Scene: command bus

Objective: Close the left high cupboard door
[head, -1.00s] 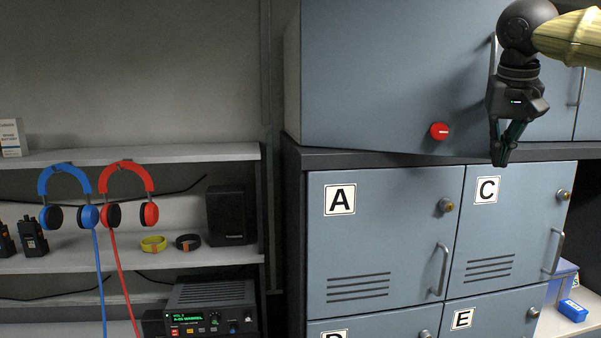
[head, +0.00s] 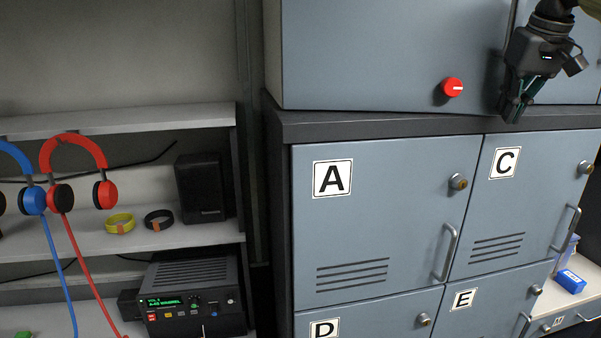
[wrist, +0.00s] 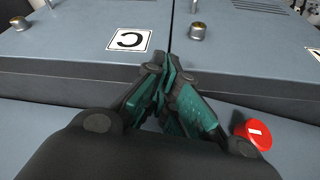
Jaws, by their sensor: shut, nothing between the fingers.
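The left high cupboard door (head: 390,50) is a blue-grey panel above the lettered lockers, with a red round knob (head: 452,87) near its lower right. It looks shut or nearly flush; I cannot tell if a small gap is left. My gripper (head: 515,110) is dark with teal finger pads, shut and empty, pointing down by the door's lower right corner. It covers part of the door's right edge. In the wrist view my gripper (wrist: 168,85) is in front of the door's lower edge, with the red knob (wrist: 253,133) to its right. Contact with the door is unclear.
Below a dark ledge (head: 400,124) are lockers A (head: 380,215) and C (head: 530,200) with protruding handles and knobs. To the left, shelves hold red headphones (head: 75,170), a speaker (head: 200,188) and a radio (head: 193,295). A blue box (head: 570,281) sits at the right.

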